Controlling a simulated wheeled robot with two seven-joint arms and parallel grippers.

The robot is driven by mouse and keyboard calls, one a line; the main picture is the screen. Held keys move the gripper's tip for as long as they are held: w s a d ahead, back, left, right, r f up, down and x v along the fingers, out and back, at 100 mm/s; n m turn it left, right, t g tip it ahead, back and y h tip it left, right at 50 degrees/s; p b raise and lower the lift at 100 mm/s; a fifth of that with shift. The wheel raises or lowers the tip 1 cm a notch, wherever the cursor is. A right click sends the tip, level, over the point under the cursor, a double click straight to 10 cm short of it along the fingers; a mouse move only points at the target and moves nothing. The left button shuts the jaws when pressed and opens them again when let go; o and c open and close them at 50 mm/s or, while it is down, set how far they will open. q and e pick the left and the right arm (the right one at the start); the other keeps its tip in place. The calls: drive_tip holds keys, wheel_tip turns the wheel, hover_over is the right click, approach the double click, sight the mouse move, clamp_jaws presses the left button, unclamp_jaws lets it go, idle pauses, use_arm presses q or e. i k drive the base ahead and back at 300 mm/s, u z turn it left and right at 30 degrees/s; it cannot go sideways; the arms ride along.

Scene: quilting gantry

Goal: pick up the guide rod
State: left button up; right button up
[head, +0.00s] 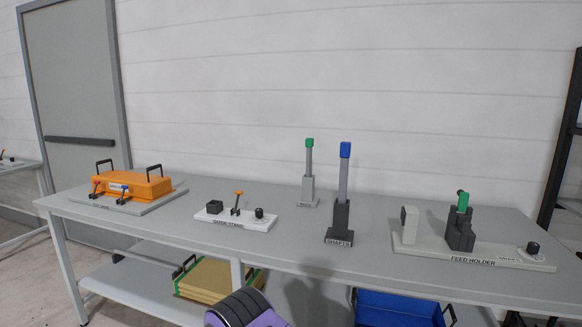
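No part is clearly readable as the guide rod. Two upright rods stand in holders on the grey table (385,205). One grey rod (309,160) has a green cap and stands in a light grey holder (308,190) with a small, unreadable label. The other grey rod (343,178) has a blue cap and stands in a dark holder (340,218) labelled SHAFTS, nearer the front edge. A green-topped piece (463,202) sits tilted in a dark clamp (460,232) on the FEED HOLDER base (420,250). Neither gripper's fingers show.
An orange case (145,186) with black handles lies on a grey board at the left. A white stand (225,221) carries a black block, an orange-topped post and a knob. A blue bin (395,308) and a yellowish box (215,278) are below the tabletop.

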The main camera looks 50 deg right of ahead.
sight(309, 141)
drive_tip(key=z, duration=2.15)
drive_tip(key=k, duration=0.3)
drive_tip(key=u, duration=0.65)
drive_tip(key=i, duration=0.9)
drive_tip(key=z, duration=0.5)
